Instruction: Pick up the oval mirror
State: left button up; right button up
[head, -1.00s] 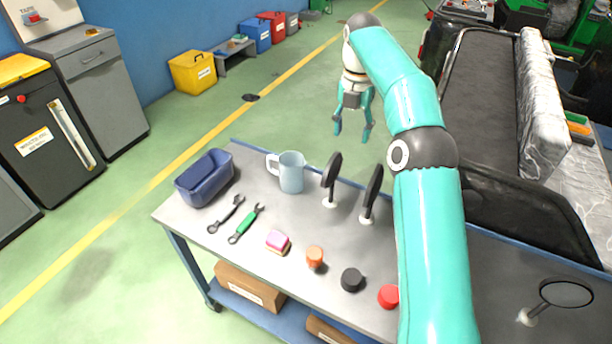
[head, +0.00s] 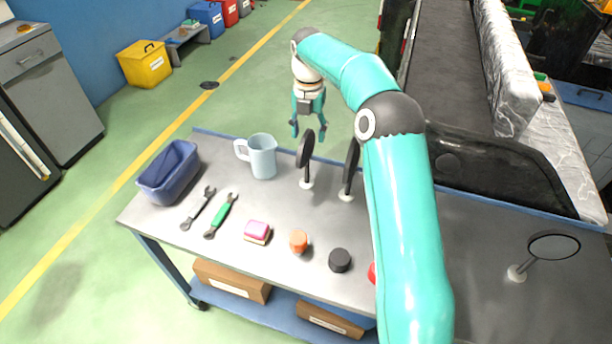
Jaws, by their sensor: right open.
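Three dark mirrors on stems with round white bases stand on the grey workbench. The left mirror (head: 305,150) and the middle mirror (head: 351,167) are seen nearly edge-on, so their outlines are hard to judge. The right mirror (head: 553,246) shows an oval face, tilted, at the bench's right end; I cannot tell which one is the oval mirror. My right gripper (head: 308,130) is open and empty, fingers pointing down, just behind the top of the left mirror in the picture. Whether it touches is unclear. My left gripper is out of view.
A light blue mug (head: 262,157) stands left of the left mirror, with a blue bin (head: 169,172) farther left. Wrenches (head: 221,215), a pink sponge (head: 257,231), an orange cap (head: 299,241) and a black cap (head: 340,260) lie in front. My right arm partly hides a red cap (head: 372,273).

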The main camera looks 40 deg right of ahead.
aim_at(308, 147)
jog(key=shift+f, duration=2.75)
grip_shut()
jog(key=shift+r, duration=0.1)
